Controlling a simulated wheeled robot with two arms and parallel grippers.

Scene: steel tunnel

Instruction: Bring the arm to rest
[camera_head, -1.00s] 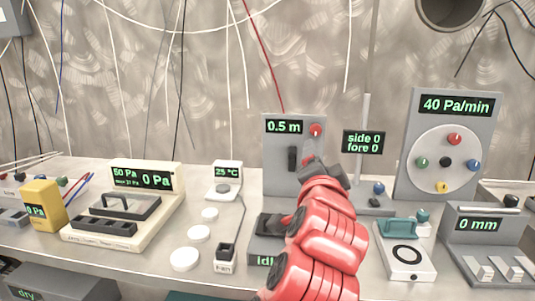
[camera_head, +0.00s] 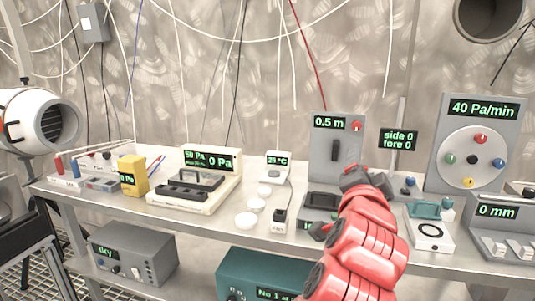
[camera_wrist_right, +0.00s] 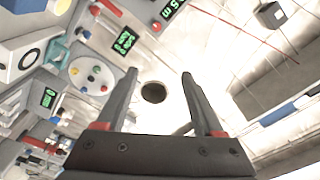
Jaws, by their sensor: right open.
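My red right arm rises from the bottom right of the head view. Its dark gripper (camera_head: 362,178) is at the top end, in front of the grey "0.5 m" panel (camera_head: 322,150). In the right wrist view my right gripper (camera_wrist_right: 160,98) has its two fingers spread apart with nothing between them. The fingers point towards the wall, where a dark round hole (camera_wrist_right: 153,92) shows between them. My left gripper is not in view.
A steel bench (camera_head: 80,201) carries a yellow meter (camera_head: 132,176), a cream pressure unit (camera_head: 225,187), white discs and a "40 Pa/min" dial panel (camera_head: 436,150). A grey "dry" box (camera_head: 160,262) and teal box (camera_head: 240,268) stand below. A white fan (camera_head: 20,122) is at left.

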